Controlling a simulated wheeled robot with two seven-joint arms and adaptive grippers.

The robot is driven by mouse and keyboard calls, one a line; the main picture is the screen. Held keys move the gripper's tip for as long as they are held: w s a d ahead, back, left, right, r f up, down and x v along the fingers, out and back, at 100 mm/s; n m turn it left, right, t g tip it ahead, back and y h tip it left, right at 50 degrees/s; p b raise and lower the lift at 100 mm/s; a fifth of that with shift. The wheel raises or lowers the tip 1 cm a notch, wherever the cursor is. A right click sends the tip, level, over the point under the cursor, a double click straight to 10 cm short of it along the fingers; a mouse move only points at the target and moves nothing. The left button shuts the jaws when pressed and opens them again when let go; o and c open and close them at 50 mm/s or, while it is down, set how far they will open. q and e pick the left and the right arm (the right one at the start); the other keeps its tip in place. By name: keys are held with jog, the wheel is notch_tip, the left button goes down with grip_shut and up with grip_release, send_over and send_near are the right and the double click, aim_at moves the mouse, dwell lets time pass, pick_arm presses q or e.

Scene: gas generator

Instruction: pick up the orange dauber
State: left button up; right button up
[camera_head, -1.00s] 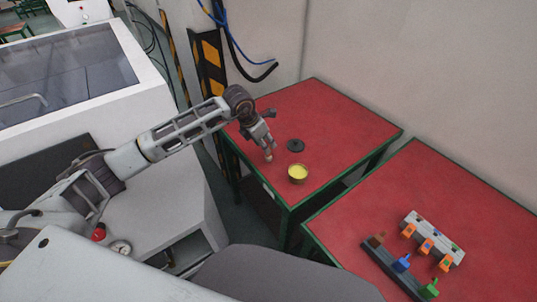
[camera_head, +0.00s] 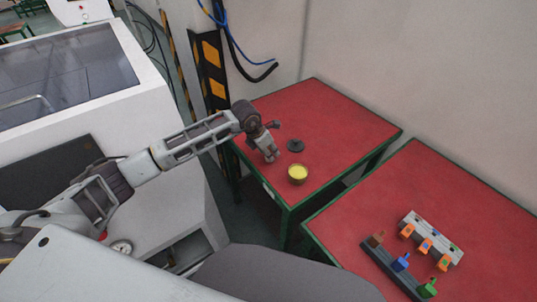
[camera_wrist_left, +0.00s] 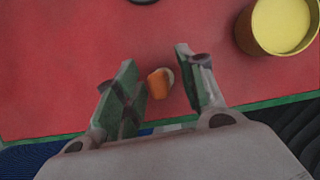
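The orange dauber (camera_wrist_left: 157,85) shows in the left wrist view, between the two fingers of my left gripper (camera_wrist_left: 154,76). The fingers are spread, with a gap on each side of the dauber. In the head view my left gripper (camera_head: 270,155) is low over the red table, pointing down, and the dauber is hidden by it. I cannot tell how far the fingertips are above the tabletop. My right gripper is not in view.
A yellow-filled cup (camera_head: 298,174) stands close to the right of my left gripper. A dark round lid (camera_head: 295,145) lies behind it on the red table (camera_head: 335,115). A second red table (camera_head: 440,190) at right holds racks with coloured items (camera_head: 401,263).

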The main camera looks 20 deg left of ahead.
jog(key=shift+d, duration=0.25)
pick_arm(q)
jog(key=shift+c, duration=0.3)
grip_shut()
notch_tip(320, 180, up, 8)
jog(key=shift+r+b, duration=0.2)
jog(key=shift+b, duration=0.1)
jog(key=shift+r, duration=0.8)
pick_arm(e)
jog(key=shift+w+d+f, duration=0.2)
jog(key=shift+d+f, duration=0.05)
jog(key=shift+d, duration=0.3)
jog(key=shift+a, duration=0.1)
